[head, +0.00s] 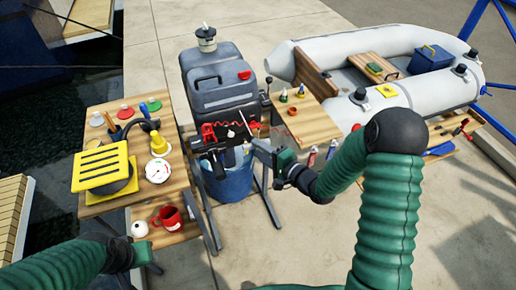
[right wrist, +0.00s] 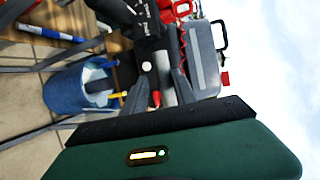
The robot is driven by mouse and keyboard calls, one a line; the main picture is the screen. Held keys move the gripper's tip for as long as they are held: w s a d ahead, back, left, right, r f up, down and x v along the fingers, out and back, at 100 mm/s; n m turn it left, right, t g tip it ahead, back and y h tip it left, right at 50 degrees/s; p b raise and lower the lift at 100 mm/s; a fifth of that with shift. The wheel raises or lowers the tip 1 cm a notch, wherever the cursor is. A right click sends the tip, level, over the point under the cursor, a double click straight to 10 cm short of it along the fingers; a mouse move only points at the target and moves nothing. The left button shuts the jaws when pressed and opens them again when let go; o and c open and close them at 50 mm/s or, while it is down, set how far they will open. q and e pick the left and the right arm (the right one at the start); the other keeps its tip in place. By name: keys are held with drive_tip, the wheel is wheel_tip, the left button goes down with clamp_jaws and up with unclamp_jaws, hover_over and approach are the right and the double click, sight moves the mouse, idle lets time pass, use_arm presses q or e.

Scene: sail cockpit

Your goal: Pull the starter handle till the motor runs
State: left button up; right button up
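The outboard motor (head: 222,82), a dark grey housing, stands on a stand at the middle of the head view. Red and black parts (head: 232,130) sit at its lower front; I cannot clearly pick out the starter handle among them. My right gripper (head: 260,150) is just right of these parts, pointing at them. In the right wrist view its two grey fingers (right wrist: 158,90) stand apart, with black and red parts seen between or behind them; contact cannot be told. My left gripper (head: 150,256) is low at the left, near the red mug, and its fingers are unclear.
A blue bucket (head: 230,180) stands under the motor. The left wooden bench (head: 180,180) holds a yellow-topped part (head: 101,166), a gauge (head: 158,171) and a red mug (head: 168,217). A small wooden table (head: 312,125) and an inflatable boat (head: 440,92) are at right.

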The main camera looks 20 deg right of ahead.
drive_tip(key=shift+o, duration=1.1)
drive_tip(key=shift+d, duration=0.15)
drive_tip(key=p+v, duration=0.3)
drive_tip(key=v, duration=1.3)
drive_tip(key=shift+s+d, duration=0.25)
drive_tip(key=shift+s, duration=0.1)
